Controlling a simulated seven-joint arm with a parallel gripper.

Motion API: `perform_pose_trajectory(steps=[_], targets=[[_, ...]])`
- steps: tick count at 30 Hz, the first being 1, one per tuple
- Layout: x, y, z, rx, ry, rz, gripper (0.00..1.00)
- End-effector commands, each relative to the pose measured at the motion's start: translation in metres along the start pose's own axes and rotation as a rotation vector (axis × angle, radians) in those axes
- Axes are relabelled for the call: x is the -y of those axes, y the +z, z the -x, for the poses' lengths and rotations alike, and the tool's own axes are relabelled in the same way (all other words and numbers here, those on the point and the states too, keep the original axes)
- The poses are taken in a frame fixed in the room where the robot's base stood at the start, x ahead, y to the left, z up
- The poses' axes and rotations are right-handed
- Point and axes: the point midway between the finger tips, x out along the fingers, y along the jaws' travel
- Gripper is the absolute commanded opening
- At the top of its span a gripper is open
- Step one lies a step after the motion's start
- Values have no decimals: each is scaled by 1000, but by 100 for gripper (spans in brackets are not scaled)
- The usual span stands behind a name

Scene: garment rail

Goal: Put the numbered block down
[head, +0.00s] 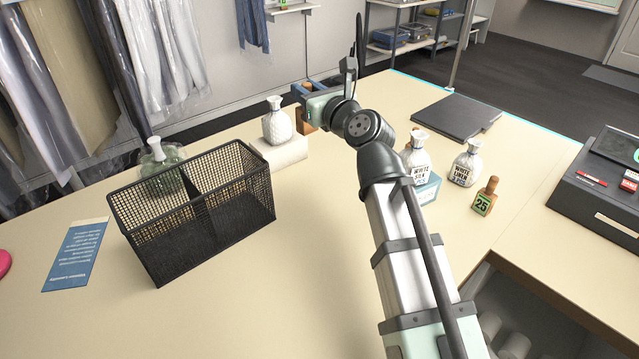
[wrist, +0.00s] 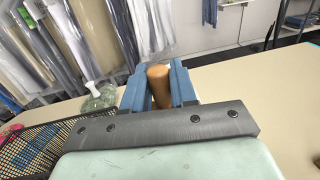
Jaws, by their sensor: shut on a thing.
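My gripper (head: 306,94) reaches over the far part of the counter, its blue fingers closed on a brown wooden block (head: 302,121). In the wrist view, the fingers (wrist: 159,85) grip its rounded wooden handle (wrist: 158,78). No number shows on the held block. Its lower part is near the white stand, and I cannot tell whether it touches the counter. Another numbered block (head: 484,199), with a green "25" face and a wooden knob, stands upright on the counter at the right.
A black mesh basket (head: 240,205) stands left of centre, with a glass bottle (head: 160,170) behind it. A white bottle (head: 276,122) sits on a white stand (head: 282,153). Two labelled bottles (head: 467,164) (head: 418,160) and a dark pad (head: 455,117) are right of my arm.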

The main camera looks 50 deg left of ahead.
Motion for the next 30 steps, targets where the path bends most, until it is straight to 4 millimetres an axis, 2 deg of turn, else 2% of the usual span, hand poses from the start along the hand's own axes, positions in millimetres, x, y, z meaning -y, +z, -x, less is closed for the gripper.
perform_pose_trajectory(steps=[1,3,9,20,30], targets=[[-1,-16,2,-4,-1,-2,0],[0,-34,2,-3,0,-2,0],[0,-74,1,-2,-2,-1,0],[0,-109,0,-1,-1,-1,0],[0,-153,0,-2,-1,0,0]])
